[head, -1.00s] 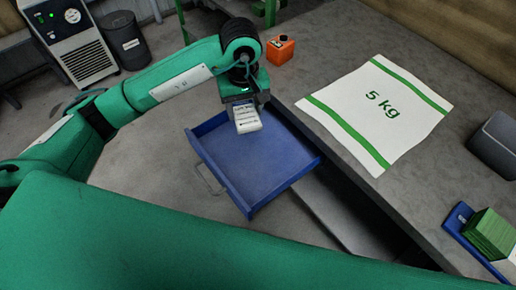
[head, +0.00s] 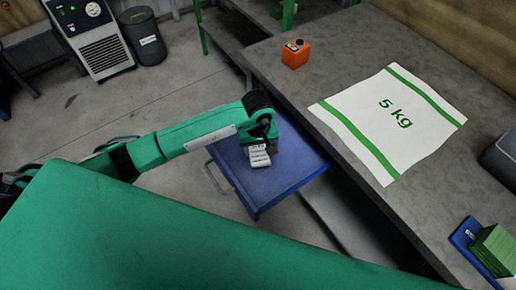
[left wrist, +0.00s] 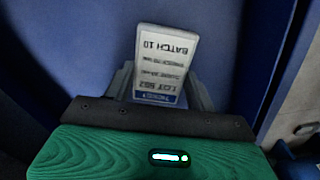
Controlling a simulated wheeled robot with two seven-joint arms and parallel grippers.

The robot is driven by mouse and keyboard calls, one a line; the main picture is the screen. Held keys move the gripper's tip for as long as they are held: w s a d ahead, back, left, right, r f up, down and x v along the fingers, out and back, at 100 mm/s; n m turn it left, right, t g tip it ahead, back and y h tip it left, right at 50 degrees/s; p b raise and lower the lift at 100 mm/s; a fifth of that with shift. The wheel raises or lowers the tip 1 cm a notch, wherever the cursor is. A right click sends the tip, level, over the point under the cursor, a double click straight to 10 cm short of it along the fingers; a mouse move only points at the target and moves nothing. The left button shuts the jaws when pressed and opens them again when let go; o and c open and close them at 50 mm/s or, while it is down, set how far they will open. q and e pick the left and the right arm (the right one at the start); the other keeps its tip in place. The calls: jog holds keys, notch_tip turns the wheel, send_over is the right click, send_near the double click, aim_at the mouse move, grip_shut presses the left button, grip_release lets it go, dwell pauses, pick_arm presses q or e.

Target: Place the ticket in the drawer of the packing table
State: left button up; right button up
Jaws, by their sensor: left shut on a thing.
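The ticket (head: 259,159) is a small white printed card. My left gripper (head: 257,149) is shut on it over the open blue drawer (head: 290,177) of the packing table (head: 345,55). In the left wrist view the ticket (left wrist: 165,55) stands out between the fingers, with "BATCH 10" and "LOT" print upside down and a blue band near the grip. The blue drawer surface (left wrist: 90,45) is behind it. Whether the ticket touches the drawer floor I cannot tell. My right gripper is not in view.
On the table are a white "5 kg" sack (head: 390,120) with green stripes, an orange device (head: 296,54), a grey box (head: 502,158) and a stack of green pieces (head: 494,249) by a blue holder. The drawer handle (head: 214,178) faces left. A machine (head: 92,38) and bin (head: 143,36) stand behind.

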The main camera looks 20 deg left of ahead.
pick_arm(q)
jog(key=shift+f, duration=0.6)
